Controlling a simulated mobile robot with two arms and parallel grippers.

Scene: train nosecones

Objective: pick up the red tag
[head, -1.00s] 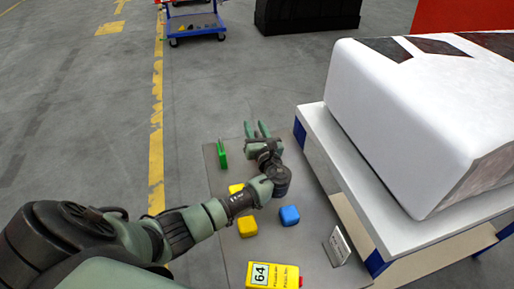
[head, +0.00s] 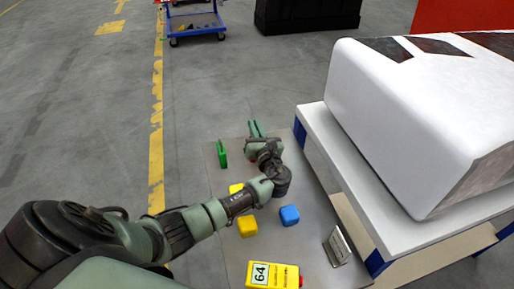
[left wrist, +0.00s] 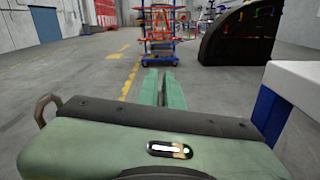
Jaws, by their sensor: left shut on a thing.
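I cannot make out a red tag in either view. My left gripper (head: 255,124) is over the far end of the grey board, beside the white-topped table. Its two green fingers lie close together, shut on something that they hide. In the left wrist view the fingers (left wrist: 160,74) point forward, with only a thin gap between them and nothing clear showing there. My right gripper is not in view.
The white-topped table (head: 318,143) with a large white nosecone (head: 395,120) stands at right.

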